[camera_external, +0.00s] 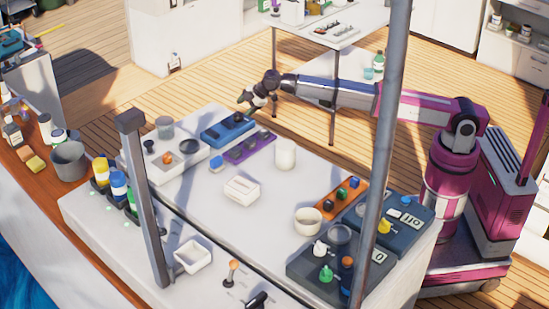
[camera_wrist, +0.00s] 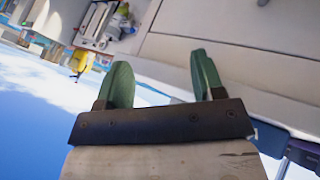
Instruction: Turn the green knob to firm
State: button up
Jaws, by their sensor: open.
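A green knob (camera_external: 326,273) stands on a dark grey panel (camera_external: 300,262) at the front right of the white worktop. Another small green knob (camera_external: 342,194) sits on an orange strip (camera_external: 326,207) farther back. Any marking for firm is too small to read. My gripper (camera_external: 248,103) is above the far edge of the worktop, beyond the blue and purple strips and well away from both green knobs. In the wrist view my gripper (camera_wrist: 163,78) has its two green-padded fingers apart with nothing between them. Neither green knob can be made out in that view.
A dark post (camera_external: 146,210) and a grey pole (camera_external: 386,140) rise in front of the worktop. A white cup (camera_external: 285,154), a white box (camera_external: 242,189) and a cream bowl (camera_external: 308,221) stand on it. A second dark panel (camera_external: 405,240) is at the right. The worktop's middle is mostly clear.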

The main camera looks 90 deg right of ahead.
jog(key=w+a+r+n, duration=0.3)
jog(key=w+a+r, duration=0.3)
jog(key=w+r, duration=0.3)
jog(key=a+n, duration=0.1)
jog(key=a, duration=0.5)
jog(key=a+r+n+y, duration=0.1)
jog(key=a, duration=0.6)
jog(key=a+n+y, duration=0.1)
jog(key=a, duration=0.5)
jog(key=shift+w+a+r+n+g, duration=0.15)
jog(key=shift+w+r+n+g, duration=0.2)
jog(key=shift+w+n+g, duration=0.05)
jog(key=s+a+r+n+g, duration=0.1)
jog(key=s+a+n+g, duration=0.15)
jog(key=a, duration=1.75)
jog(key=n+g, duration=0.4)
jog(key=n, duration=0.7)
send_near(326, 270)
jog(key=shift+a+f+m+h, duration=0.1)
jog(key=shift+a+m+h, duration=0.15)
jog(key=shift+h, duration=0.05)
notch_tip(326, 270, down, 10)
jog(key=shift+f, duration=0.2)
jog(key=shift+w, duration=0.1)
jog(key=c, duration=0.9)
